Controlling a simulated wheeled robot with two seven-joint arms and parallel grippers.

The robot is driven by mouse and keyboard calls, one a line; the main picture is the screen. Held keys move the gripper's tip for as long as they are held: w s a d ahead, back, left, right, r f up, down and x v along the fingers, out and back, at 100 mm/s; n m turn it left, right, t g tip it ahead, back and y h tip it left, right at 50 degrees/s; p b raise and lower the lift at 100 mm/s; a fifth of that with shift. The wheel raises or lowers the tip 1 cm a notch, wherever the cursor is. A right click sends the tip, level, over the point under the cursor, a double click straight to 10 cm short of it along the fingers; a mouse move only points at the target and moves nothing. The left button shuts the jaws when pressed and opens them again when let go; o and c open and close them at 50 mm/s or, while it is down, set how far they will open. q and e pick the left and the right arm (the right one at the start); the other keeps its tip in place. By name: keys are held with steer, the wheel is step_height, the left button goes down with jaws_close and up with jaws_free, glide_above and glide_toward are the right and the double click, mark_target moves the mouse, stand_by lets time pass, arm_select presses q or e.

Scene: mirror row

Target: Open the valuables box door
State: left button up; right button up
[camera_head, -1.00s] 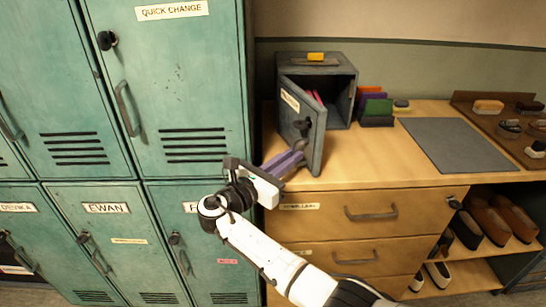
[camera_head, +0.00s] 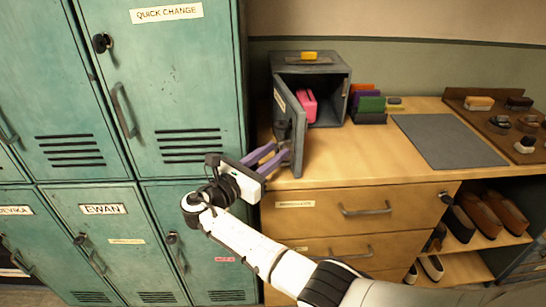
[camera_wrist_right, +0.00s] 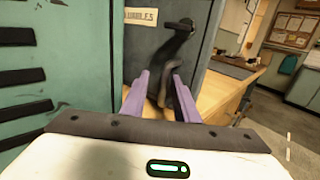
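The grey valuables box (camera_head: 343,98) stands on the wooden counter. Its door (camera_head: 298,140) is swung wide open toward the front left, and a pink object (camera_head: 307,106) shows inside. The dark door handle (camera_head: 283,129) is on the door's outer face; it also shows in the right wrist view (camera_wrist_right: 176,44). My right gripper (camera_head: 281,150) is at the door's outer face, with its purple fingers spread. In the right wrist view the fingers (camera_wrist_right: 162,78) are apart, with the handle's lower end between or just beyond them; contact is unclear. My left gripper is out of view.
Green lockers (camera_head: 160,90) stand close on the left. Small coloured blocks (camera_head: 368,104) sit right of the box. A grey mat (camera_head: 450,140) lies on the counter, with a shoe-brush tray (camera_head: 500,120) beyond. Drawers (camera_head: 350,208) and shoes are below.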

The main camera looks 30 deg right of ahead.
steer(key=shift+f, duration=0.15)
steer(key=shift+s+a, duration=0.1)
steer(key=shift+s, duration=0.05)
steer(key=shift+a, duration=0.2)
steer(key=b+v, duration=0.1)
steer(key=v, duration=0.9)
